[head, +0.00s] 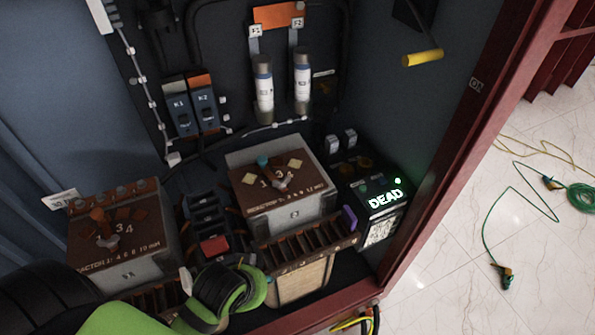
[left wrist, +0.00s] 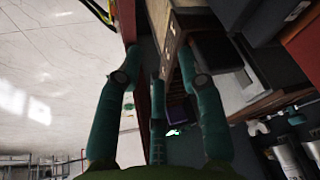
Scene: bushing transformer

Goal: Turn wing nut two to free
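Two reactor boxes with brown tops stand on the cabinet floor in the head view. The right box (head: 290,212) has a teal knob (head: 263,161), yellowish square pieces and a grey centre piece (head: 281,183) among numbers. The left box (head: 140,262) has orange-brown pieces (head: 100,216) around its numbers. I cannot tell which piece is wing nut two. My left arm, green and black, comes in low at the left, in front of the boxes. My left gripper (left wrist: 158,75) shows teal fingers spread apart and empty in the left wrist view. My right gripper is not in view.
A slotted brown rack (head: 308,243) stands before the right box, with a purple piece at its end. A lit DEAD indicator (head: 385,198) is right of it. The red cabinet frame (head: 440,165) bounds the right side. A green cable (head: 530,200) lies on the floor outside.

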